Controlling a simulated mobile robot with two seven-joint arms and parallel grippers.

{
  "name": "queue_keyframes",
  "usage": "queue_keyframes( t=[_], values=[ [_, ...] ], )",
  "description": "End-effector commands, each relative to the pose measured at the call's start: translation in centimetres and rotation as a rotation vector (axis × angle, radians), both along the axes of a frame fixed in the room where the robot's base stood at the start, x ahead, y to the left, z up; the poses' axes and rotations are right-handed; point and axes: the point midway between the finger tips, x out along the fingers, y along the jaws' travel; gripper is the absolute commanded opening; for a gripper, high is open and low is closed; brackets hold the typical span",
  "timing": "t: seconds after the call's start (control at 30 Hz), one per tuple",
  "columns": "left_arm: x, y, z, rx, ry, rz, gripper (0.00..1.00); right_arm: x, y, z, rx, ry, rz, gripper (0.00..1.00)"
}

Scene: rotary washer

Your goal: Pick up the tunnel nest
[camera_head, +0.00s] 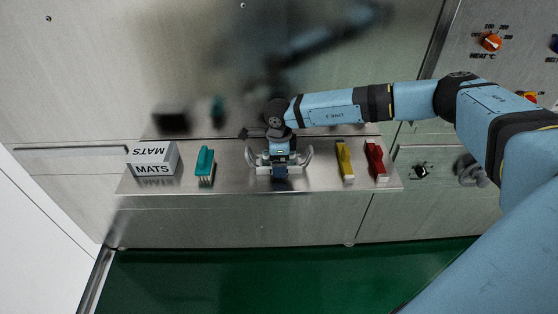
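No thing in view can be clearly told as the tunnel nest. My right gripper (280,160) points down over the middle of the metal shelf (227,178), between a teal brush-like thing and a yellow one. Its pale curved fingers stand wide apart, so it looks open. A small dark blue block (280,171) shows between them; I cannot tell whether it is part of the gripper or a thing on the shelf. The gripper hides the shelf right below it. My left gripper is out of view.
On the shelf, a white MATS box (153,160) and the teal brush-like thing (205,164) stand left. The yellow (345,161) and red (376,160) brush-like things stand right. A steel wall rises behind. An orange knob (491,42) is at upper right. The floor (230,280) is green.

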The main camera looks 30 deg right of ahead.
Motion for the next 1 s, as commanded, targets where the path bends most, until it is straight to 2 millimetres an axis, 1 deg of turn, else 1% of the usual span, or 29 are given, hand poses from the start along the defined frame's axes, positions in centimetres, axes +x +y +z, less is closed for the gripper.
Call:
queue_keyframes(
  t=[0.1,0.3,0.47,0.5,0.57,0.87,1.0],
  values=[
    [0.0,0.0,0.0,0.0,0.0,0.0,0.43,0.0,0.0,-0.7,-0.001,0.001,0.0,0.93],
    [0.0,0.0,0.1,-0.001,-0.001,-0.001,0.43,0.0,0.0,-0.8,-0.001,-0.001,0.0,0.93],
    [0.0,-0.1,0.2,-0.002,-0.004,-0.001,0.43,0.0,0.0,-0.7,-0.001,-0.001,0.0,0.56],
    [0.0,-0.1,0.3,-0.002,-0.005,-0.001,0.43,0.0,0.0,-0.7,-0.001,-0.001,0.0,0.47],
    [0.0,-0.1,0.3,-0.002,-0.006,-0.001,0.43,0.0,0.0,-0.7,-0.001,-0.001,0.0,0.34],
    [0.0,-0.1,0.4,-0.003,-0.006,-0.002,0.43,0.0,0.0,-0.5,0.0,-0.001,0.0,0.34],
    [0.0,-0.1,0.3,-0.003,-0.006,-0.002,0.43,0.1,0.0,0.4,0.002,-0.003,0.001,0.34]
  ],
)
